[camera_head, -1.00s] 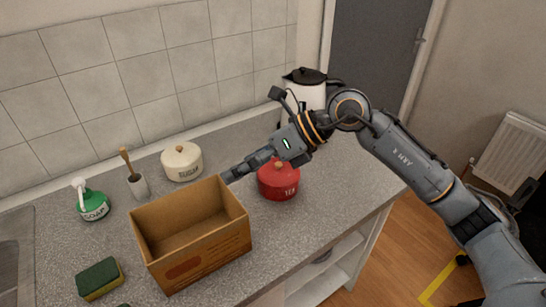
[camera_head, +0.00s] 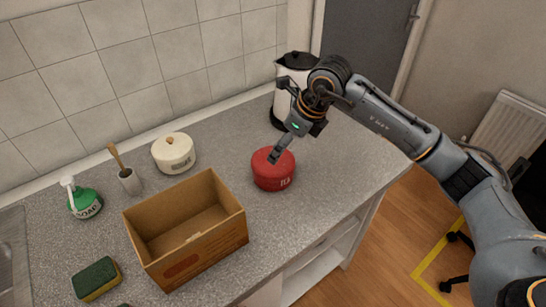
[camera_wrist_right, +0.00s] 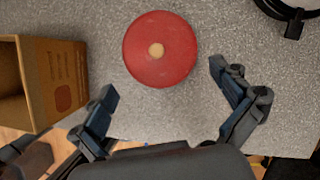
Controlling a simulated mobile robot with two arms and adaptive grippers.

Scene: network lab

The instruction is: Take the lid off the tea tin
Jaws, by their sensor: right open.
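The red tea tin (camera_head: 273,174) stands upright on the counter, right of the cardboard box. Its round red lid (camera_wrist_right: 175,66) sits on it, with a pale wooden knob (camera_wrist_right: 156,50) at the centre in the wrist view. In the head view my gripper's fingers hide the knob. My right gripper (camera_head: 276,154) points down at the tin's top; it is open and empty. In the wrist view the open fingers (camera_wrist_right: 163,82) are spread wide, with the tin beyond and between them. I cannot tell the exact height above the lid. My left gripper is not in view.
The open cardboard box (camera_head: 203,254) stands left of the tin. Behind are a white sugar tin (camera_head: 174,157) and a kettle (camera_head: 290,82). A soap bottle (camera_head: 86,203), a brush holder (camera_head: 130,181) and a sponge (camera_head: 97,279) are at left. The counter right of the tin is clear.

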